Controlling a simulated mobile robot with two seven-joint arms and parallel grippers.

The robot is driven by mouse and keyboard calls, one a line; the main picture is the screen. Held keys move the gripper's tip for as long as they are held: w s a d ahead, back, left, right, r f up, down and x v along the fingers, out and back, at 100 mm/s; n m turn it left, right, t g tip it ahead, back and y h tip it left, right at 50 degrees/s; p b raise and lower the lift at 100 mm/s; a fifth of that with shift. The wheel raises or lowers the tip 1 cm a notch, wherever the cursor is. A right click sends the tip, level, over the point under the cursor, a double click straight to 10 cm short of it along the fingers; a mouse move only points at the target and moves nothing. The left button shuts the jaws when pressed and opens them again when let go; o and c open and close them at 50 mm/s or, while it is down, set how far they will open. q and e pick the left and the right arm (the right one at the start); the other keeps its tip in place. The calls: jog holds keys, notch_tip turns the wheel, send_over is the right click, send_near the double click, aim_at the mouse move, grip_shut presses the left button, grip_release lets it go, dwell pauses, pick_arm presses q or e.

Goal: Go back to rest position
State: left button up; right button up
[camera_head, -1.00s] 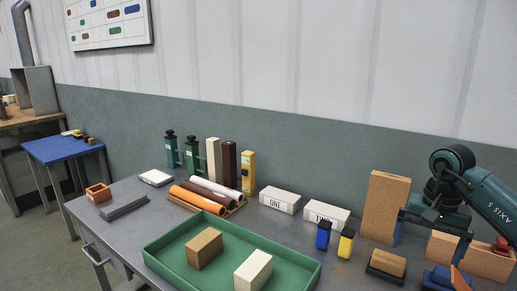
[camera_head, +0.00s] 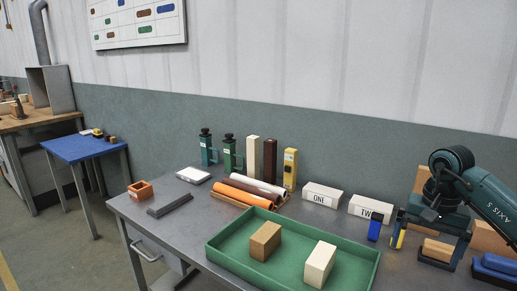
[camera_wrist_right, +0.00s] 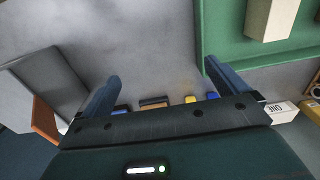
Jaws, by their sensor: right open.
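My right gripper (camera_head: 424,256) is at the right of the head view, above the grey table (camera_head: 190,232). Its dark arm comes in from the right edge. Its two blue fingers are spread wide. My left gripper is in neither view.
A green tray (camera_head: 228,271) holds a brown block (camera_head: 265,241) and a cream block (camera_head: 318,265). Rolls (camera_head: 243,193) lie further left. A blue table (camera_head: 80,149) stands apart.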

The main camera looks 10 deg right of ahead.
jog(key=s+a+f+m+y+p, duration=0.1)
jog(key=a+f+m+y, duration=0.3)
jog(key=a, duration=0.6)
jog(key=s+a+f+y+p, duration=0.1)
jog(key=a+f+y, duration=0.3)
jog(key=a, duration=0.7)
jog(key=s+a+r+m+t+y+p, duration=0.1)
jog(key=s+a+r+m+t+y, duration=0.15)
jog(key=a+m+y, duration=0.35)
jog(key=s+a+r+m+t+y, duration=0.1)
jog(key=a+r+m+t+y, duration=0.2)
jog(key=a+m, duration=0.35)
pick_arm(q)
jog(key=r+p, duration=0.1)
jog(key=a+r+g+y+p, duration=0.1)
jog(key=p, duration=0.1)
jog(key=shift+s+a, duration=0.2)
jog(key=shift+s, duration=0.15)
pick_arm(e)
jog(key=s+d+f+n+t+h, duration=0.2)
jog(key=s+d+f+n+h, duration=0.2)
jog(key=n, duration=0.9)
jog(key=s+d+f+n+t+h, duration=0.3)
jog(key=s+f+n+h, duration=0.5)
jog(key=f+n, duration=0.5)
jog(key=shift+d+f+n+h, duration=0.25)
jog(key=shift+d+n+h, duration=0.1)
jog(key=shift+n+h, duration=0.45)
jog(key=shift+s, duration=0.1)
